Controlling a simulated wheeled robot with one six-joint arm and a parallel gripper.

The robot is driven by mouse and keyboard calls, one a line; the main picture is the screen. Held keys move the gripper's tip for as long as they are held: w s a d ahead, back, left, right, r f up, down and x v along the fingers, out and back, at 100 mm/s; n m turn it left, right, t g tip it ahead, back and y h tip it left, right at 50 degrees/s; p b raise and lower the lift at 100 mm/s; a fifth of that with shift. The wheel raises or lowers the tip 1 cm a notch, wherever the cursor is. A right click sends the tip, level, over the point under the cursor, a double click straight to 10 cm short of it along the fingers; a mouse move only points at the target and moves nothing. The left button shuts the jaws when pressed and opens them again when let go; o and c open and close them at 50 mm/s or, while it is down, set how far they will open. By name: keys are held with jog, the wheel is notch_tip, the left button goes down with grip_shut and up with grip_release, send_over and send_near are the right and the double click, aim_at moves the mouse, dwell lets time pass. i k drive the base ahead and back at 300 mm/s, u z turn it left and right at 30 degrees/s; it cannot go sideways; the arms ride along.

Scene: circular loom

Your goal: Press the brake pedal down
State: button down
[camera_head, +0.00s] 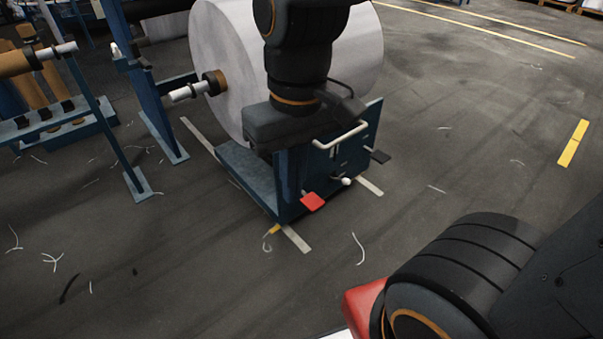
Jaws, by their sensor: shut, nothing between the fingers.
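A blue cart (290,190) carries a large white roll (228,60). A red pedal (313,202), which I take as the brake pedal, sticks out low from the cart's near side. My gripper (266,146) hangs from my arm in front of the roll, above the cart and up and left of the red pedal. It looks apart from that pedal. It is shut and empty; its dark body hides its fingertips and part of the roll.
A white bar handle (341,135) and a small white knob (346,181) are on the cart's near side. A blue frame (152,100) with a spindle stands left. Pale floor strips (297,239) run under the cart. Thread scraps litter the open floor in front.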

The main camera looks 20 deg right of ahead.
aim_at(312, 201)
jog(key=u, duration=0.95)
jog(key=i, duration=0.45)
jog(key=z, duration=0.85)
